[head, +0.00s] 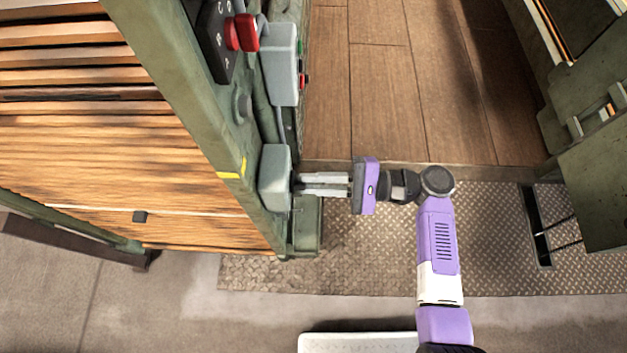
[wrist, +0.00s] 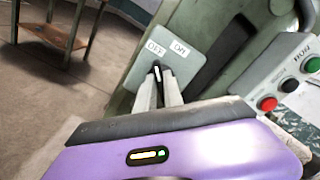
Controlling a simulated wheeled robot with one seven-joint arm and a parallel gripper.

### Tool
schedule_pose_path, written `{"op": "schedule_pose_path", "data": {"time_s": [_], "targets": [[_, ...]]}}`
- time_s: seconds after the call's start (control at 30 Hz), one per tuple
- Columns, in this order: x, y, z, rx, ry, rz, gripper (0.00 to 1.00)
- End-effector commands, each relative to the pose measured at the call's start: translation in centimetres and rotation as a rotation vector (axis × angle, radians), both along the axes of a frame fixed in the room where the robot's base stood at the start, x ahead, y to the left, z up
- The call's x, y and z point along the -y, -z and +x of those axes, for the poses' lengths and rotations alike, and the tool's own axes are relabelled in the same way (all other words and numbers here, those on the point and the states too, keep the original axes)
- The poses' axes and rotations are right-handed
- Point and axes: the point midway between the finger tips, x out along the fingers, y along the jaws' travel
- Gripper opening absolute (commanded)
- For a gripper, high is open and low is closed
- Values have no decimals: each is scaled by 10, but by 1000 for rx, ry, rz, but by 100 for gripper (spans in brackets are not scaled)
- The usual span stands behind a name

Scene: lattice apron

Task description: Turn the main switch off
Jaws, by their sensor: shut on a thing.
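The main switch is a grey box (head: 275,178) on the green post in the head view. In the wrist view its grey plate (wrist: 178,42) carries OFF and ON labels, OFF on the left and ON on the right. A small dark lever (wrist: 157,72) with a white mark stands below the labels, nearer the OFF side. My gripper (head: 299,185) reaches in from the right, its fingers at the box face. In the wrist view the gripper (wrist: 160,88) is shut on the lever, with a finger on each side. The lever's base is partly hidden by the fingers.
A button box (head: 280,65) with green and red buttons sits farther up the post; it also shows in the wrist view (wrist: 285,88). A red handle (head: 241,33) on a dark panel is near it. A wooden slatted surface (head: 100,160) lies left. Open floor lies right.

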Motion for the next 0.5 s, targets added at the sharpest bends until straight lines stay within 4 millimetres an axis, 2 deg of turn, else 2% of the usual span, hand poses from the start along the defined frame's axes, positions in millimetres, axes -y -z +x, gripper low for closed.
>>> {"op": "schedule_pose_path", "data": {"time_s": [0.5], "targets": [[0,7,-3,479,-2,-16,0]]}}
